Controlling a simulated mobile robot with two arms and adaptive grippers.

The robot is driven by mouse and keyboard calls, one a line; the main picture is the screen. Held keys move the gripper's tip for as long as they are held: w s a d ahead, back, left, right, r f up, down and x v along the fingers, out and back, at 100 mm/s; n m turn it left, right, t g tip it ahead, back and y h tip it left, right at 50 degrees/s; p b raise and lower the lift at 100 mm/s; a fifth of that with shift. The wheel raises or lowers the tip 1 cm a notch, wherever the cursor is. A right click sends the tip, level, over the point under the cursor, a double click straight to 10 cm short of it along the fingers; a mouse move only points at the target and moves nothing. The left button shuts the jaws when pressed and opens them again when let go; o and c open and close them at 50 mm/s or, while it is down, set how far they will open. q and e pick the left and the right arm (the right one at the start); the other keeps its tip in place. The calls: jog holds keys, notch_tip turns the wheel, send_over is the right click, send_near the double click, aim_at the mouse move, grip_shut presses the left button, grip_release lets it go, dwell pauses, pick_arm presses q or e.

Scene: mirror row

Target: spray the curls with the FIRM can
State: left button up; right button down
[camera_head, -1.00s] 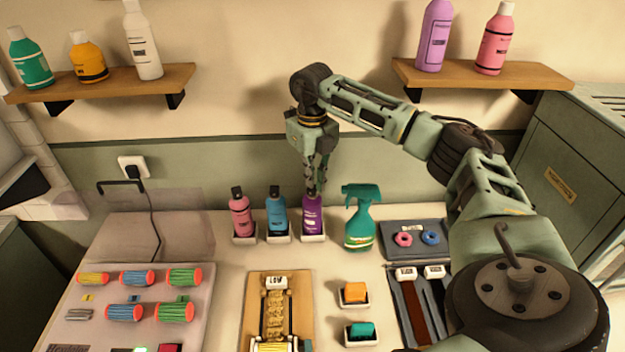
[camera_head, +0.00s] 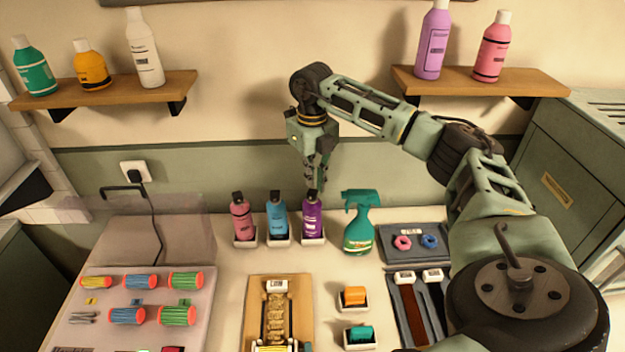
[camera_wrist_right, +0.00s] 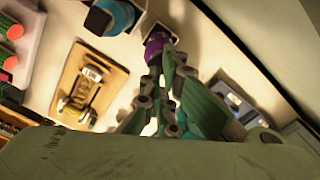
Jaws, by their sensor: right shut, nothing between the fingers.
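Three cans stand upright in small white holders at the back of the table: a pink can (camera_head: 241,218), a blue can (camera_head: 277,216) and a purple can (camera_head: 312,216). Their labels are too small to read, so I cannot tell which is FIRM. My right gripper (camera_head: 317,188) points down just above and behind the purple can's top, shut and empty. In the right wrist view the purple can (camera_wrist_right: 157,45) shows just beyond the fingertips (camera_wrist_right: 165,65). The curls may be the golden strand on the wooden board (camera_head: 252,310). My left gripper is not in view.
A green spray bottle (camera_head: 359,222) stands right of the cans. Colored rollers (camera_head: 127,316) lie on a tray at the left. Small orange (camera_head: 354,295) and teal blocks (camera_head: 359,333) sit in front. Bottles stand on two wall shelves (camera_head: 150,85).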

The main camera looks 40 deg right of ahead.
aim_at(312, 192)
jog(key=shift+r+p, duration=1.5)
jog(key=shift+r, duration=0.7)
jog(key=shift+f, duration=0.1)
